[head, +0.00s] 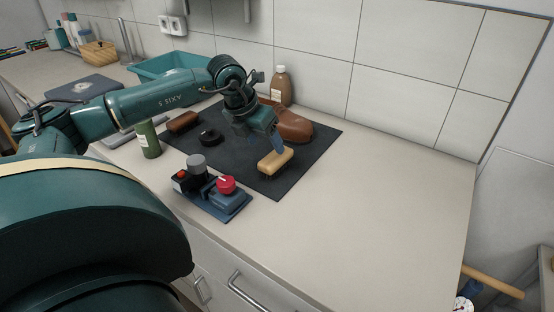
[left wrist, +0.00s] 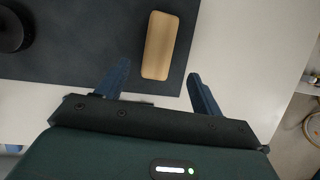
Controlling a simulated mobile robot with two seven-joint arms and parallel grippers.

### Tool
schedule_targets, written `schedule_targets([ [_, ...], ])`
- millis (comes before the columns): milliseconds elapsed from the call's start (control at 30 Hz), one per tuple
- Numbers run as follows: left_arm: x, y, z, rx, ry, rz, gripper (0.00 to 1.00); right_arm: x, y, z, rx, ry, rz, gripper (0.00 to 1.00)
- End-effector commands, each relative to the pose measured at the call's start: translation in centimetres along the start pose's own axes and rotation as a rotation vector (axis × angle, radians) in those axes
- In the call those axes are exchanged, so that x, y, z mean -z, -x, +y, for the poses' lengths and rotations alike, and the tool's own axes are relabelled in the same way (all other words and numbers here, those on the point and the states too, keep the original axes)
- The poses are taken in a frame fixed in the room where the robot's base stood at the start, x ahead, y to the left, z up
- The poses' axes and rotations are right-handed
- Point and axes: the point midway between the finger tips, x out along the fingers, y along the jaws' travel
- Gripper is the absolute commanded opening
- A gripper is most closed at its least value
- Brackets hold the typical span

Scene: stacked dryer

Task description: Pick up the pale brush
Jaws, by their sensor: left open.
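The pale brush (head: 276,161) lies on the dark mat (head: 262,185), near its front right edge, pale wooden back up. My left gripper (head: 277,147) is over it, with a blue finger close to it. In the left wrist view the brush (left wrist: 160,45) points away from the gripper. The open left gripper (left wrist: 157,70) has a blue finger on either side of the brush's near end, with gaps between. I cannot tell the height of the fingers above it. My right gripper is not in view.
A brown shoe (head: 295,127) and a bottle (head: 281,87) are behind the brush. A dark brown brush (head: 183,122) and a round black tin (head: 209,137) lie left on the mat. A control box with a red knob (head: 226,185) stands in front. The counter to the right is clear.

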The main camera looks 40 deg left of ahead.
Motion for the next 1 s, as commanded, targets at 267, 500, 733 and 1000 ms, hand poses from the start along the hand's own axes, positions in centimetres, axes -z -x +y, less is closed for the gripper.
schedule_targets([
  [267,0.0,-2.5,0.0,0.002,0.001,0.003,0.67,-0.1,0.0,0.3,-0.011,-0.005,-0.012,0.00],
  [500,-0.1,-5.9,0.3,0.005,0.002,0.003,0.67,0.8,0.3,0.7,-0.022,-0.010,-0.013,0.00],
  [733,0.0,-7.3,0.4,0.002,0.000,0.000,0.67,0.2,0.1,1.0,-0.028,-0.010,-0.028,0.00],
  [1000,0.0,-7.3,0.4,0.002,0.000,0.000,0.57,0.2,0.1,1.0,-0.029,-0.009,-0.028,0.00],
])
